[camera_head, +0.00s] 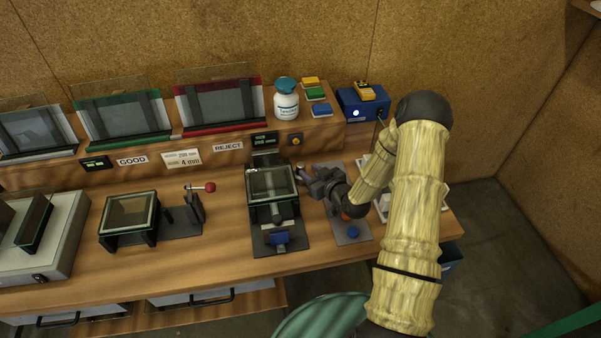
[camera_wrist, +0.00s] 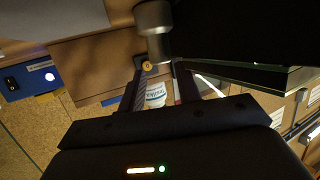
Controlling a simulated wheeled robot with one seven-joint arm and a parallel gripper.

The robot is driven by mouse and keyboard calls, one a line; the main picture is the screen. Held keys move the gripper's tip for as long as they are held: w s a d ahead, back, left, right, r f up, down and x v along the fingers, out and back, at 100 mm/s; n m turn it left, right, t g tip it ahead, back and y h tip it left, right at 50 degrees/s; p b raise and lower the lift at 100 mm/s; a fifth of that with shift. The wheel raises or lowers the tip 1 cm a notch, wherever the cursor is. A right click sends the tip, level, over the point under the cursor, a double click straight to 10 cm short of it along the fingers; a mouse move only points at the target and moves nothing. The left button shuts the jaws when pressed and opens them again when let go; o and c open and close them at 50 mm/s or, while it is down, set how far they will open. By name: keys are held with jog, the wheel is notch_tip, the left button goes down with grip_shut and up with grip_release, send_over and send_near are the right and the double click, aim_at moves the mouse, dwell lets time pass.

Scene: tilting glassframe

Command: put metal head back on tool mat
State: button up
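The metal head (camera_wrist: 154,18), a grey cylinder, sits at the tips of my gripper (camera_wrist: 160,68) in the wrist view. The two dark fingers close in on its lower end, and it appears held between them. In the head view the metal head (camera_head: 302,173) shows small at the end of my gripper (camera_head: 312,180), just right of the framed glass (camera_head: 271,182) on its stand. The grey mat (camera_head: 350,222), which I take to be the tool mat, lies on the bench below and right of my gripper. A blue knob (camera_head: 352,232) sits on it; my arm hides part of it.
The glass stand (camera_head: 280,243) is close on the left of my gripper. A second glass fixture (camera_head: 130,217) with a red-knobbed lever (camera_head: 208,187) stands further left. Bare bench lies between the fixtures.

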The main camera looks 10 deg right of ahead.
aim_at(302, 166)
jog(key=p+x, duration=0.1)
jog(key=x, duration=0.2)
jog(key=shift+w+a, duration=0.2)
jog(key=shift+w, duration=0.1)
jog(key=shift+c, duration=0.2)
grip_shut()
